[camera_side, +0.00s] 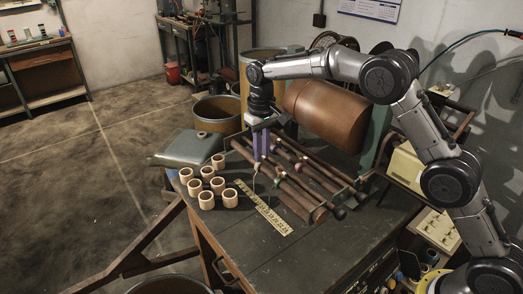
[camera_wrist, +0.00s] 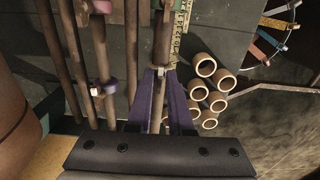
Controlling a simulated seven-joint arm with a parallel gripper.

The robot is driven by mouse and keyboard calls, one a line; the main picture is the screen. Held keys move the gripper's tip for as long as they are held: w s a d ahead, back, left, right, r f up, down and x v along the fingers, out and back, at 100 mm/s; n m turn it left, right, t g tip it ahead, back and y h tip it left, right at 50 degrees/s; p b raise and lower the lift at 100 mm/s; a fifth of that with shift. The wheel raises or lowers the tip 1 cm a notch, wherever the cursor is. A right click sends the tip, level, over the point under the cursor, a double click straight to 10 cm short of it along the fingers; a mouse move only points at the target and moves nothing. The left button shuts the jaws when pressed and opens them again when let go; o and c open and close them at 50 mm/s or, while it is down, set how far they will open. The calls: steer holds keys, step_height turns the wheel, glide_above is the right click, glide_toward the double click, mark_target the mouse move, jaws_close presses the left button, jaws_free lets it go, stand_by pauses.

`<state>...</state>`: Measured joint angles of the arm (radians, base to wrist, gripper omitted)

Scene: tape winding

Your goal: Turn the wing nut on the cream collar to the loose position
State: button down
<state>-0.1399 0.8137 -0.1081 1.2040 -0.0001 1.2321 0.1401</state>
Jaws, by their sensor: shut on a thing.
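My gripper (camera_side: 262,158) points down over the rack of brown rods (camera_side: 318,180). In the wrist view its two purple fingers (camera_wrist: 160,76) are closed around a small pale piece (camera_wrist: 158,88), which looks like the wing nut of the cream collar. It sits on one of the rods (camera_wrist: 162,40), in line with the fingers. The fingers hide most of the collar, and I cannot tell the nut's angle. A purple collar (camera_wrist: 109,86) sits on a neighbouring rod, left of the fingers.
Several cream rings (camera_side: 207,184) stand on the dark bench (camera_side: 260,245), left of the rods. A yellow ruler (camera_side: 268,216) lies in front of the rack. A large brown drum (camera_side: 325,115) is behind the rods. The front of the bench is clear.

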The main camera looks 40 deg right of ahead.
steer(key=shift+n, duration=0.4)
steer(key=n, duration=0.3)
steer(key=shift+d+n, duration=0.1)
steer(key=shift+n, duration=0.3)
steer(key=n, duration=0.4)
steer(key=shift+w+n, duration=0.1)
steer(key=shift+n, duration=0.2)
steer(key=n, duration=0.4)
steer(key=shift+r, duration=0.1)
steer(key=shift+w+n, duration=0.15)
steer(key=shift+n, duration=2.05)
steer(key=c, duration=0.8)
jaws_free()
steer(key=shift+d, duration=0.1)
steer(key=shift+c, duration=0.2)
